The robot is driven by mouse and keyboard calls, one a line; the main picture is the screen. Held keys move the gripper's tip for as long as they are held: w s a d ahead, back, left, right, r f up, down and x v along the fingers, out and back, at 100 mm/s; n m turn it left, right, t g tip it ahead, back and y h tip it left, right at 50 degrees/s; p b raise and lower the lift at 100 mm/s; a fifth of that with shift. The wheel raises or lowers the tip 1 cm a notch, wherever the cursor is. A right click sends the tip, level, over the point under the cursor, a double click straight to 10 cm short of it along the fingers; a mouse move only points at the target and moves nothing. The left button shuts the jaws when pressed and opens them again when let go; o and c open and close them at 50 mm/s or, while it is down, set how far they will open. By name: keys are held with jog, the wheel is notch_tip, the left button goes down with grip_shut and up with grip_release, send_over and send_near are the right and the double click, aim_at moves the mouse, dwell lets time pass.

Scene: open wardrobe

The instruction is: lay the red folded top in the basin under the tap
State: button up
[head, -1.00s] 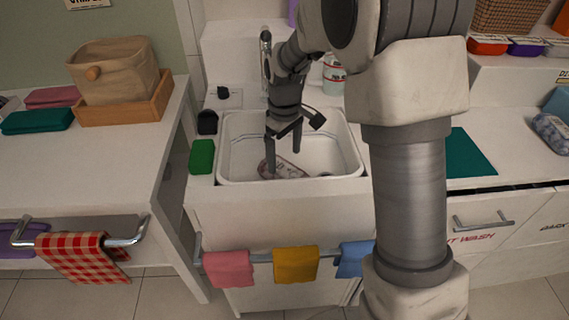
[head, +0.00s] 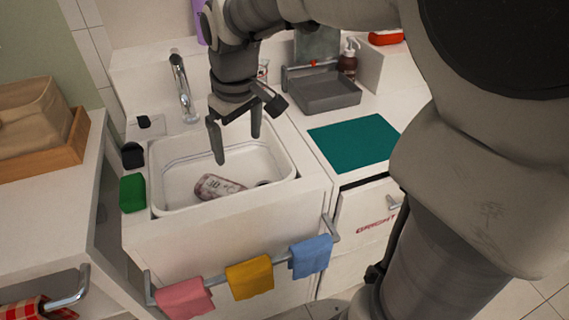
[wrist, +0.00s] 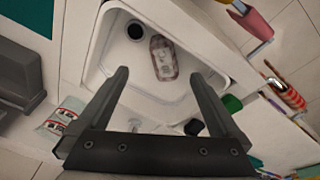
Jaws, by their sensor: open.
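A small rolled or folded bundle (head: 217,186), reddish with a pale patterned face, lies on the floor of the white basin (head: 168,207) under the tap (head: 183,88). It also shows in the wrist view (wrist: 163,58), beside the dark drain. I take it for the red folded top; no other red top is clear. My gripper (head: 236,147) is open and empty above the basin, apart from the bundle. Its two fingers (wrist: 164,92) point down toward the basin in the wrist view.
A green sponge (head: 132,193) and a black item (head: 132,155) stand at the basin's left edge. Pink, yellow and blue cloths (head: 250,277) hang on the front rail. A teal mat (head: 353,142) and a grey tray (head: 324,92) lie to the right.

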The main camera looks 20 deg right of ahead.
jog(key=s+d+r+m+t, duration=0.1)
jog(key=s+d+m, duration=0.1)
jog(key=s, duration=0.6)
jog(key=s+d+r+m+t, duration=0.2)
jog(key=s+m, duration=0.1)
jog(key=s, duration=0.4)
jog(key=shift+s+d+r+m, duration=0.15)
jog(key=shift+s+d+m, duration=0.15)
jog(key=shift+s+d, duration=0.1)
notch_tip(320, 180, up, 14)
jog(key=p, duration=1.4)
